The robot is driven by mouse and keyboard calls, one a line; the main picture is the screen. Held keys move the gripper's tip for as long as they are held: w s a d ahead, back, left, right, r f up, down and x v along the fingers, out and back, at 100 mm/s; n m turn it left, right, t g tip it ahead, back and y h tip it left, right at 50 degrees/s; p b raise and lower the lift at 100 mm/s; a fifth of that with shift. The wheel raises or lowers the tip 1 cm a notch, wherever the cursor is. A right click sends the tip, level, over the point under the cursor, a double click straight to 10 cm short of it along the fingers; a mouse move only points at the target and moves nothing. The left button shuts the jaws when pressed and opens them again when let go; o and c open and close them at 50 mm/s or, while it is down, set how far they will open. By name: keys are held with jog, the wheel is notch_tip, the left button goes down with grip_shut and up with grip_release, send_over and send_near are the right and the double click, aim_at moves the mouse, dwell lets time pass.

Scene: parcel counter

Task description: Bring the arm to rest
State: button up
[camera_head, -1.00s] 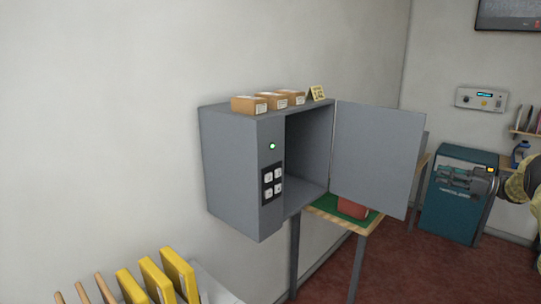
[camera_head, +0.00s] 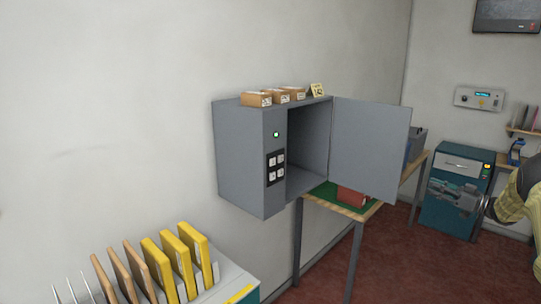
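My gripper (camera_head: 440,193) is at the right side of the view, in front of a teal machine. It is small and grey, and its fingers are hard to make out, so I cannot tell whether it is open or shut. My arm (camera_head: 515,197), with a yellow patterned cover, runs from the gripper to the right edge. The gripper is apart from the grey wall cabinet (camera_head: 238,158), and I see nothing clearly held in it.
The cabinet's door (camera_head: 368,148) stands wide open to the right, and its inside looks empty. Small brown boxes (camera_head: 256,99) lie on top. A table (camera_head: 375,207) bears a red-brown parcel (camera_head: 352,196). A rack holds yellow folders (camera_head: 178,268) at lower left. Red floor is open at lower right.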

jog(key=a+f+m+t+h, duration=0.1)
jog(key=a+f+m+h, duration=0.2)
jog(key=a+f, duration=0.45)
jog(key=a+f+m+t+h, duration=0.1)
jog(key=a+f+m+h, duration=0.3)
jog(key=f, duration=0.7)
jog(key=s+a+f+m+g+h, duration=0.1)
jog(key=s+a+f+g+h, duration=0.1)
jog(key=s+a+f, duration=0.7)
jog(key=s+a+f+m+g+h, duration=0.1)
jog(key=s+a+f+g, duration=0.1)
jog(key=s+a+f, duration=0.7)
jog(key=s+a+f+g+h, duration=0.1)
jog(key=s+a+f+g, duration=0.3)
jog(key=s, duration=0.5)
jog(key=s+a+f+g+h, duration=0.1)
jog(key=s+a+f, duration=0.1)
jog(key=s+f, duration=0.55)
jog(key=s+a+r+g, duration=0.1)
jog(key=s+a+g, duration=0.2)
jog(key=s, duration=1.1)
jog(key=s+a+r+g+h, duration=0.1)
jog(key=s+a+g, duration=0.2)
jog(key=s, duration=1.1)
jog(key=shift+r, duration=0.2)
jog(key=shift+s+d, duration=0.1)
jog(key=shift+d, duration=0.05)
